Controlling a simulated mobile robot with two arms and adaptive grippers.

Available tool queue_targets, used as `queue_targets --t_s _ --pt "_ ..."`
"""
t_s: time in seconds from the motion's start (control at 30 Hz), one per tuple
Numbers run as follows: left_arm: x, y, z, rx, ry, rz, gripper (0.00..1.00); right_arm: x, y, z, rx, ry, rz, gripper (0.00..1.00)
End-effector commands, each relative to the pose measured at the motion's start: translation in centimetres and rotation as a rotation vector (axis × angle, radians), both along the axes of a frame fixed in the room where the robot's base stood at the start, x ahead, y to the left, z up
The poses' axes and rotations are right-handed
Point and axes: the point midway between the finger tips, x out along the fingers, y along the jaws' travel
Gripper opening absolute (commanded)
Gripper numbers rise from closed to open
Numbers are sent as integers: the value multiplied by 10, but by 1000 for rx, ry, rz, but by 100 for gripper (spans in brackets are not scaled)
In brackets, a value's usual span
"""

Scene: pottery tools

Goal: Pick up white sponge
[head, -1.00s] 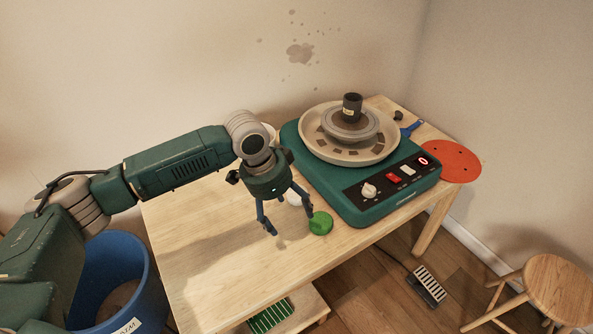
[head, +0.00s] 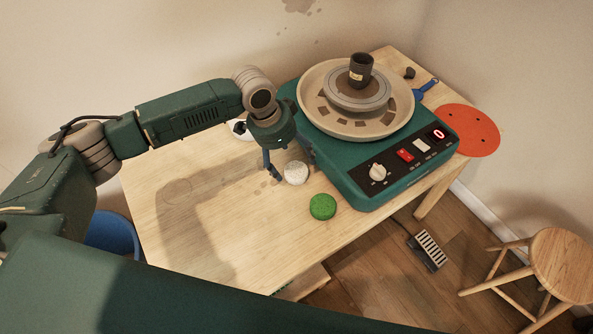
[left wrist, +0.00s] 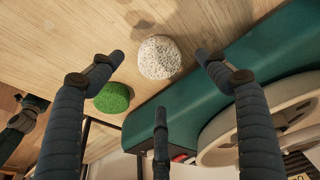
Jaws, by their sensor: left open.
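The white sponge (head: 296,173) is a round, speckled disc lying on the wooden table (head: 200,215), between the green sponge (head: 323,206) and the wheel's left side. In the left wrist view the white sponge (left wrist: 159,57) shows whole, between the fingertips of my open left gripper (left wrist: 160,75) in the picture, and no finger appears to touch it. In the head view my left gripper (head: 273,165) hangs just left of the white sponge, with its fingers partly hidden. The green sponge also shows in the left wrist view (left wrist: 112,97). My right gripper cannot be made out.
The green pottery wheel (head: 345,155) stands close right of the sponges, with a dark pot (head: 360,70) on it. A red disc (head: 468,130) lies at the table's right end. A stool (head: 562,262) and pedal (head: 427,250) stand on the floor. The table's left part is clear.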

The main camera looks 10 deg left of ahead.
Motion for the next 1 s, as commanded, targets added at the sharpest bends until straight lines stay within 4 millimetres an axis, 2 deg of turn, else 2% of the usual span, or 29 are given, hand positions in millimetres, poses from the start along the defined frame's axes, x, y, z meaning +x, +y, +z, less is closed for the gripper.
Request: queue_targets --t_s 0.13,0.27,0.4,0.6,0.8,1.0 --pt "2 -5 -18 1 4 0 76 18 1 8 3 -26 -1 40" --pt "5 -10 -38 0 3 0 76 28 3 11 5 -42 -2 40" --pt "7 -11 -48 1 2 0 76 26 4 11 7 -39 -2 40" --pt "7 -11 -48 1 1 0 76 19 7 10 9 -27 -3 40" --pt "7 -11 -48 1 1 0 42 13 8 9 10 -18 -4 40" --pt "7 -11 -48 1 1 0 42 13 8 9 10 -18 -4 40"
